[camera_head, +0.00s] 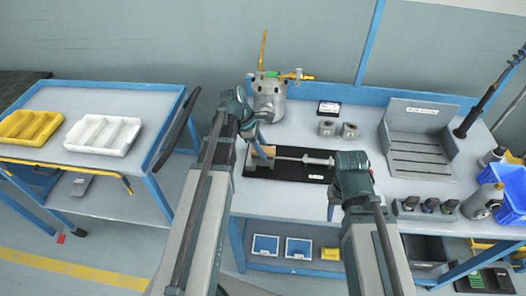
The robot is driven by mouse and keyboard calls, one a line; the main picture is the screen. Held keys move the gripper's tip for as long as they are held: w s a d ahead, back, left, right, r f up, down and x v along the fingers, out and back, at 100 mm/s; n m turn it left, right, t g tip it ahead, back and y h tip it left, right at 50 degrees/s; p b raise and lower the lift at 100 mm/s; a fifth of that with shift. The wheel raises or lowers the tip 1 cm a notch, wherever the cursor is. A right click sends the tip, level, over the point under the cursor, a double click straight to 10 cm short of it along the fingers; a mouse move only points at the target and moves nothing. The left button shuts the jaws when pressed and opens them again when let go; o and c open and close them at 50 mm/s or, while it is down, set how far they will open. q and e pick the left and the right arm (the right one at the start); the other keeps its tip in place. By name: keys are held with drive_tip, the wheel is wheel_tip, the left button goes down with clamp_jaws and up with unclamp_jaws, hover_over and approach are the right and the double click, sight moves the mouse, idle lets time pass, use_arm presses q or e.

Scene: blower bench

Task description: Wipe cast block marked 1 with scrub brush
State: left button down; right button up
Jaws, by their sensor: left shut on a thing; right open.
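Two small grey blocks, likely the cast blocks, stand on the bench behind the black mat: a left one (326,128) and a right one (349,130). Their marks are too small to read.
A silver rod-like tool (305,160) lies on the black mat (290,175). A metal canister (269,98) with brass fittings stands behind my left gripper. A slotted grey stand (418,150) and a blue bin (506,190) are to the right. A cart with trays (104,134) stands left.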

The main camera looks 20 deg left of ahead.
use_arm(q)
drive_tip(key=shift+w+a, duration=0.25)
drive_tip(key=shift+w, duration=0.9)
drive_tip(key=shift+w, duration=0.15)
drive_tip(key=shift+w+a, duration=0.2)
drive_tip(key=shift+w, duration=0.55)
drive_tip(key=shift+w+a, duration=0.2)
drive_tip(key=shift+w, duration=0.5)
drive_tip(key=shift+r, duration=0.1)
drive_tip(key=shift+s, duration=0.1)
drive_tip(key=shift+s+d+f, duration=0.1)
drive_tip(key=shift+s+d, duration=0.15)
drive_tip(key=shift+s, duration=0.6)
drive_tip(key=shift+s+d+f, duration=0.1)
drive_tip(key=shift+s+d, duration=0.1)
drive_tip(key=shift+s, duration=0.6)
